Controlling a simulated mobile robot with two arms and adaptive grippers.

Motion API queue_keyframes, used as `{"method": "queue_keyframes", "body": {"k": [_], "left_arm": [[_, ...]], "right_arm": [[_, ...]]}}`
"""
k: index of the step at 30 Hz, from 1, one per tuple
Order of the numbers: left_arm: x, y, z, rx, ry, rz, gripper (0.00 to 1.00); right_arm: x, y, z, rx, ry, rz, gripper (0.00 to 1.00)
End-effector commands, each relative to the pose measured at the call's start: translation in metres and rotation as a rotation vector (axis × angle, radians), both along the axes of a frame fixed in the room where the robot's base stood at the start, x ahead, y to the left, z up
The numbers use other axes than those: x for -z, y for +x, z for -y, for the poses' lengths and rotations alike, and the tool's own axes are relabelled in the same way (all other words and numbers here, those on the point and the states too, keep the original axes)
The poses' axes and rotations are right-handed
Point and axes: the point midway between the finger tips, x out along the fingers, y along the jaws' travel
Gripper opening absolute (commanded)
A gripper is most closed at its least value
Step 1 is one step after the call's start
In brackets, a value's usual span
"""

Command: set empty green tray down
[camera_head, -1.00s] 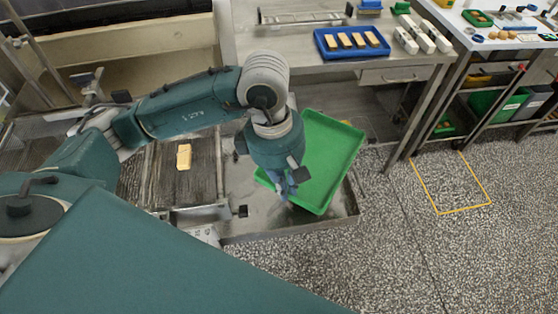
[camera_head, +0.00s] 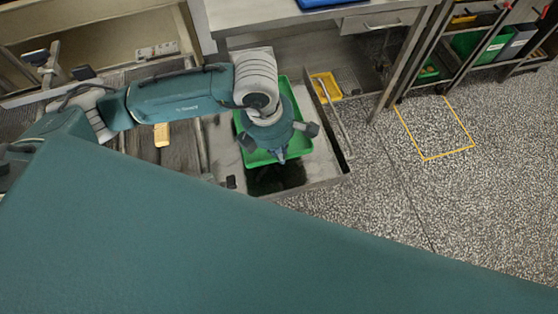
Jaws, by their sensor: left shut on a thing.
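The empty green tray (camera_head: 299,108) is under my left wrist, over the grey metal basin (camera_head: 321,168) beside the mesh belt. My left gripper (camera_head: 281,156) is shut on the tray's near edge. The wrist and forearm hide much of the tray's middle and left part. I cannot tell whether the tray touches the basin or hangs above it. My right gripper is not in view.
A light brown bar (camera_head: 161,135) lies on the dark mesh belt (camera_head: 180,150) at left. A yellow bin (camera_head: 327,88) sits beyond the tray. A steel table (camera_head: 270,12) stands at the back. The speckled floor inside the yellow outline (camera_head: 447,152) is clear.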

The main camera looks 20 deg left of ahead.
Motion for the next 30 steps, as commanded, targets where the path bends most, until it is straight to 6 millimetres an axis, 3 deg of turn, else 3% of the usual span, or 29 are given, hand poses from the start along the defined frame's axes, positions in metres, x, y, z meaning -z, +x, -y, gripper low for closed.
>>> {"method": "queue_keyframes", "body": {"k": [3,16,29,30], "left_arm": [[0.022,-0.001,0.0,0.0,0.0,-0.001,0.0],[0.072,0.0,0.0,0.0,0.0,0.0,0.0],[0.082,0.001,0.0,0.002,0.0,0.003,0.0],[0.081,0.001,0.0,0.001,0.0,0.001,0.16]], "right_arm": [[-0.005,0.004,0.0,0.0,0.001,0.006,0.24],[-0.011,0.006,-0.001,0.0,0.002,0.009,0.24],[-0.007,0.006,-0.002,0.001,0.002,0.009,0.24],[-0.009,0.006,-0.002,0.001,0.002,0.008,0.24]]}}
